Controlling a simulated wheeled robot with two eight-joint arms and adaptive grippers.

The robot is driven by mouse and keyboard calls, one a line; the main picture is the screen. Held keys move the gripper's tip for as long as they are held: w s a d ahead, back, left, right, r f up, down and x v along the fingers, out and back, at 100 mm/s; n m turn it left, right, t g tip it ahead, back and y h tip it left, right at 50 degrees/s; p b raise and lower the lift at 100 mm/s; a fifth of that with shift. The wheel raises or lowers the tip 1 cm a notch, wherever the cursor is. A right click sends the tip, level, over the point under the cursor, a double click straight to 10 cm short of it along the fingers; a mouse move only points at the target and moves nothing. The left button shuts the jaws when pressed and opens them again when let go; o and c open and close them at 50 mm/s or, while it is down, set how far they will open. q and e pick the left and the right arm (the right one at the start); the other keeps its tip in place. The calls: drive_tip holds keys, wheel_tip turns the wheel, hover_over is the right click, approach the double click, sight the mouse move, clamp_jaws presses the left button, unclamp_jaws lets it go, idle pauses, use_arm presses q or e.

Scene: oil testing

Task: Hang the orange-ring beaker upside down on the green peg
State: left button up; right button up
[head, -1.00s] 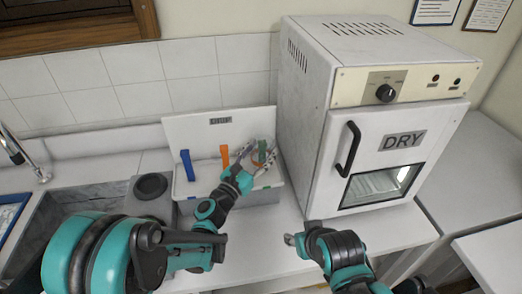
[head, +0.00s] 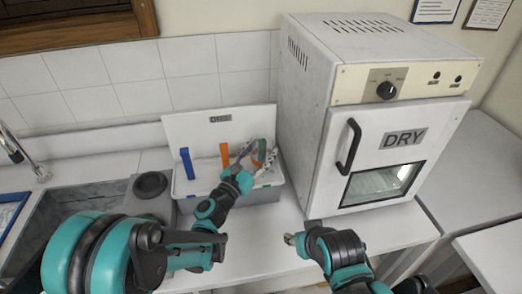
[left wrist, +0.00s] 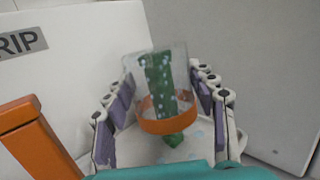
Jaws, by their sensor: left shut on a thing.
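A clear beaker with an orange ring (left wrist: 160,118) sits between the purple finger pads of my left gripper (left wrist: 165,100), which is shut on it. The green peg (left wrist: 158,75) shows through the beaker's clear wall, and a green part shows below the ring. I cannot tell for sure whether the beaker is around the peg or only in front of it. In the head view, my left gripper (head: 257,157) is at the right end of the white drip rack (head: 226,124), by the oven. My right gripper (head: 290,239) is low over the counter's front, its fingers too small to judge.
A blue peg (head: 187,164) and an orange peg (head: 224,154) stand on the rack, left of my left gripper. The white DRY oven (head: 310,120) is close on the right. A grey block with a round dark opening (head: 150,186) and the sink are at left.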

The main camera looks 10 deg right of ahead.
use_arm(q)
drive_tip(key=shift+f, duration=0.15)
drive_tip(key=o, duration=1.2)
drive_tip(key=shift+o, duration=0.2)
